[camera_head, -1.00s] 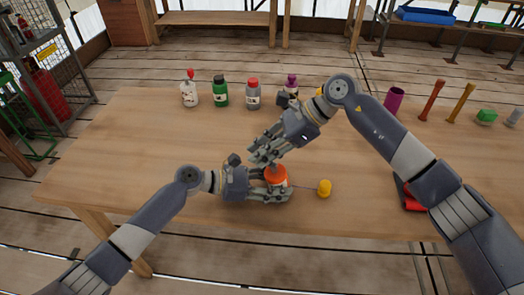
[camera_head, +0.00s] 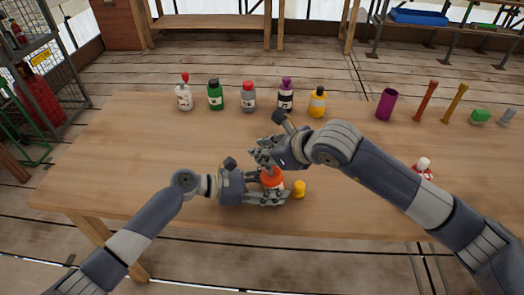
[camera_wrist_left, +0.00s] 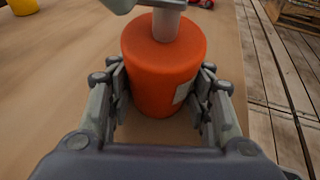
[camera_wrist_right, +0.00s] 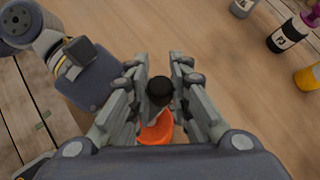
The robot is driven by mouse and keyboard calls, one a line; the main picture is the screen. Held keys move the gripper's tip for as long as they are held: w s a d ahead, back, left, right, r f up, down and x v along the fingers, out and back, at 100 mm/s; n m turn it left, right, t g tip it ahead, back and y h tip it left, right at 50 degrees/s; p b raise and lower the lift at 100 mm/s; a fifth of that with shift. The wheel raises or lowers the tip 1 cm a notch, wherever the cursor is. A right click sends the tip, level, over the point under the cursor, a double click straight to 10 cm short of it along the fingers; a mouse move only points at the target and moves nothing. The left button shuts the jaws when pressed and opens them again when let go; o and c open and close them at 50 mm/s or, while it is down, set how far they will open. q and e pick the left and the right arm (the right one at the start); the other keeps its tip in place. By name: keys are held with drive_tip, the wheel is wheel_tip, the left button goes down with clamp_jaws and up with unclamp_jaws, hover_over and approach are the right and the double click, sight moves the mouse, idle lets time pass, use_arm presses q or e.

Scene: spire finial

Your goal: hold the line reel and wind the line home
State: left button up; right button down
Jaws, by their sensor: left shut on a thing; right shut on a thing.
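The line reel is an orange drum (camera_head: 272,178) standing upright on the table, with a pale label. A grey post rises from its top in the left wrist view (camera_wrist_left: 165,70). My left gripper (camera_head: 268,196) is shut around the drum's sides. My right gripper (camera_head: 264,156) is above the reel, shut on the crank's black knob (camera_wrist_right: 160,88); the crank arm is mostly hidden by the fingers. A yellow end piece (camera_head: 299,189) stands on the table just right of the reel, close to the left fingertips. The line between them is too fine to make out.
Several bottles (camera_head: 248,97) stand in a row at the back. A red-and-white item (camera_head: 422,169) lies beyond my right arm. The table's left is clear.

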drive_tip(key=shift+d+f+m+t+h, duration=0.1)
drive_tip(key=shift+d+m+t+h, duration=0.1)
drive_tip(key=shift+m+t+h, duration=0.55)
drive_tip(key=shift+d+m, duration=0.1)
drive_tip(key=shift+m, duration=0.25)
drive_tip(key=c, duration=1.4)
unclamp_jaws()
drive_tip(key=shift+c, duration=0.2)
drive_tip(key=shift+s+d+r, duration=0.1)
drive_tip(key=shift+s+r, duration=0.1)
drive_tip(key=shift+r, duration=0.2)
drive_tip(key=v, duration=1.1)
drive_tip(key=shift+s+f, duration=0.15)
drive_tip(key=shift+d, duration=0.1)
